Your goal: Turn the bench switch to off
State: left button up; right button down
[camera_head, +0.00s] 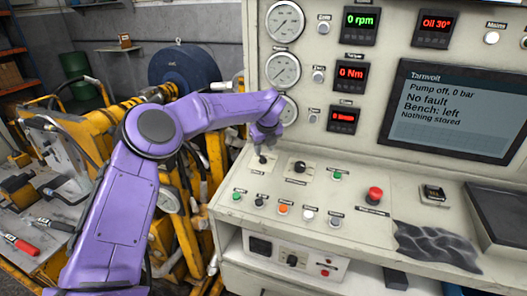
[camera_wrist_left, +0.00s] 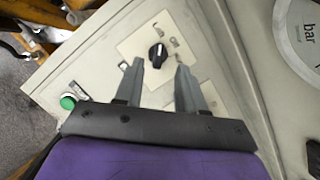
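A black rotary switch (camera_head: 262,159) sits on a pale plate at the left of the sloped console, just below my left gripper (camera_head: 264,143). The left wrist view shows its black knob (camera_wrist_left: 158,54) between and beyond the fingertips of my left gripper (camera_wrist_left: 160,66). The fingers are apart with nothing visibly held; whether they touch the knob is unclear. A second black rotary switch (camera_head: 300,167) is to its right. Their labels are too small to read, so I cannot tell which is the bench switch. The screen (camera_head: 455,108) reads "Bench: left". My right gripper is out of view.
A row of small buttons (camera_head: 283,209) runs along the console's front, with a red mushroom button (camera_head: 375,194) to the right. Gauges (camera_head: 282,70) stand on the upright panel close to my left arm. A green button (camera_wrist_left: 68,102) is left of the gripper.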

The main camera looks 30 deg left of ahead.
aim_at(263, 156)
pick_arm(q)
jog(key=p+x, duration=0.1)
jog(key=x, duration=0.3)
jog(key=shift+s+a, duration=0.1)
jog(key=shift+s, duration=0.05)
jog(key=shift+f, duration=0.25)
grip_shut()
